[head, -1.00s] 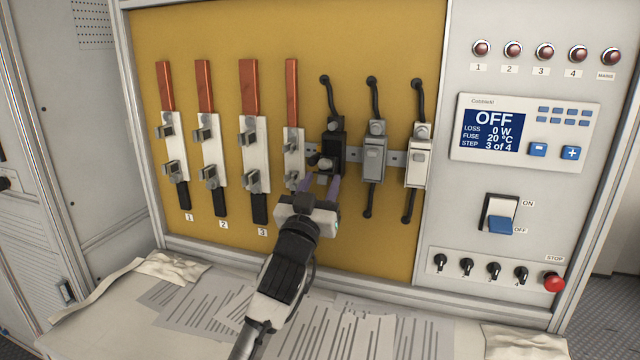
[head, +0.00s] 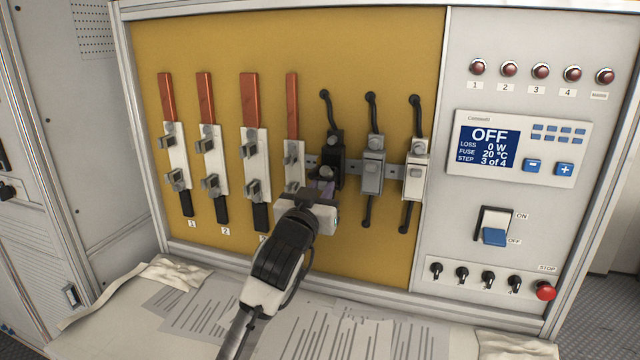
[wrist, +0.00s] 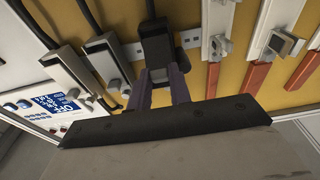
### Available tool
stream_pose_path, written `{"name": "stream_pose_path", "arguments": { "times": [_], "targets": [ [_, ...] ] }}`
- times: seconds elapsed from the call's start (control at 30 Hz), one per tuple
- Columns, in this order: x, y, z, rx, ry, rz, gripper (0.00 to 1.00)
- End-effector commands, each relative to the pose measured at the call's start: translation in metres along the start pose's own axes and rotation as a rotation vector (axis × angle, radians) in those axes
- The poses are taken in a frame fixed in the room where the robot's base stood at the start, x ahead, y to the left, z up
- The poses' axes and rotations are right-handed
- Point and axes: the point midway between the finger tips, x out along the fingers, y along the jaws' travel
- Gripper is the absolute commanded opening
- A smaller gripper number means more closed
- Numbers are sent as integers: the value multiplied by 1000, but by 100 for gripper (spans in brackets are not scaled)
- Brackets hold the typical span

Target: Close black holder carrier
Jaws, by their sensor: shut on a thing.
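The black fuse holder (head: 335,150) is on the rail of the yellow panel, left of the grey and white holders. It also shows in the wrist view (wrist: 156,42). My gripper (head: 325,187) is at its lower front. In the wrist view my purple fingers (wrist: 158,80) are on either side of the holder's dark carrier (wrist: 157,73) and shut on it. My gripper hides much of the carrier in the head view, so I cannot tell its exact tilt.
The grey holder (head: 373,157) and white holder (head: 416,168) stand close on the right. A white fuse base with an orange strip (head: 292,100) is close on the left. Papers (head: 350,335) lie on the bench below.

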Motion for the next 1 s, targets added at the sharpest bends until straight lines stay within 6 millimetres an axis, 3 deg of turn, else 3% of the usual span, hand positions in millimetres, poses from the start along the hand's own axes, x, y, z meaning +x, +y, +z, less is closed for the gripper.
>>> {"name": "stream_pose_path", "arguments": {
  "times": [0.37,0.4,0.53,0.83,1.0],
  "targets": [
    [0,0,-1,3,-17,1,0],
    [0,0,-1,3,-17,1,25],
    [0,0,-1,2,-16,1,42],
    [-2,0,-1,1,-16,1,42],
    [-20,-1,1,0,-13,0,42]
  ]
}}
